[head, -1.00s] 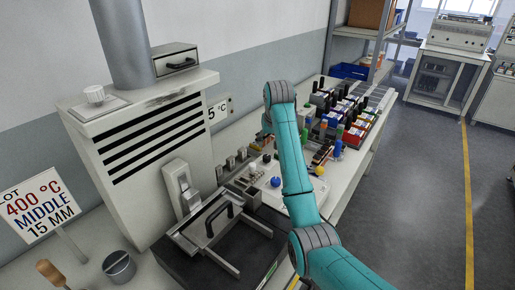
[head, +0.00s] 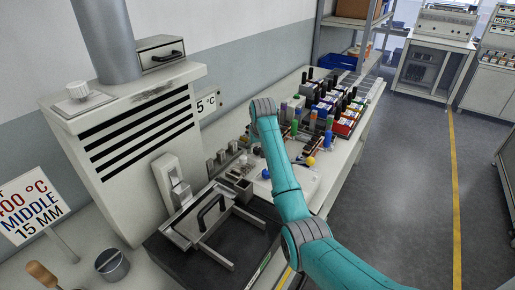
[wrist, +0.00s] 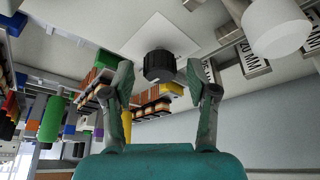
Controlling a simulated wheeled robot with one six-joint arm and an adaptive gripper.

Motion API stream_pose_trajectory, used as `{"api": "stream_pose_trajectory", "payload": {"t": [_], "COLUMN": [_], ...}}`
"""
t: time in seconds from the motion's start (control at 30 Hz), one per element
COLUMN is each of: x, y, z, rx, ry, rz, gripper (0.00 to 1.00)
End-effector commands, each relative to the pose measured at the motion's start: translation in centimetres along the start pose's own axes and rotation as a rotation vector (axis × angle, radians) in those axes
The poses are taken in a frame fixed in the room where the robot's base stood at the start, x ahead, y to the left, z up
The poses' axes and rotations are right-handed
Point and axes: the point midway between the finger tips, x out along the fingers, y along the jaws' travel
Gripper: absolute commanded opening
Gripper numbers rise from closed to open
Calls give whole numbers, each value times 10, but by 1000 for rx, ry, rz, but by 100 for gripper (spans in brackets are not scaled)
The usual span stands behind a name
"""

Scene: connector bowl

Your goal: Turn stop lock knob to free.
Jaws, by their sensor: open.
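In the wrist view a black ribbed knob (wrist: 159,66) sits on a white square plate (wrist: 150,40). I take it for the stop lock knob, but no readable lettering on the plate confirms this. My gripper (wrist: 160,78) is open, with one finger at each side of the knob in the picture. Small gaps show at both sides, and I see no contact. Whether the fingertips reach around the knob or stop short of it, I cannot tell. In the head view my arm hides the gripper and this knob.
A furnace-like cabinet (head: 140,120) with a white knob (head: 78,91) on top stands at the left. Holders with colored handles (head: 335,110) crowd the bench beyond my arm. In the wrist view a white cylinder (wrist: 278,28) and MM labels are at the right. The floor at right is clear.

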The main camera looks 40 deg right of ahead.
Motion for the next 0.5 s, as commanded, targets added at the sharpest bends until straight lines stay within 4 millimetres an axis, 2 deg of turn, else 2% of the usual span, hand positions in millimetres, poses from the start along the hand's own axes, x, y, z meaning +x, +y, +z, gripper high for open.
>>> {"api": "stream_pose_trajectory", "payload": {"t": [0.2,0.27,0.43,0.5], "x": [0,0,0,0], "y": [0,0,0,0], "z": [0,0,0,0], "rx": [0,0,0,0], "ry": [0,0,0,0], "rz": [0,0,0,0], "gripper": [58,45,3,0]}}
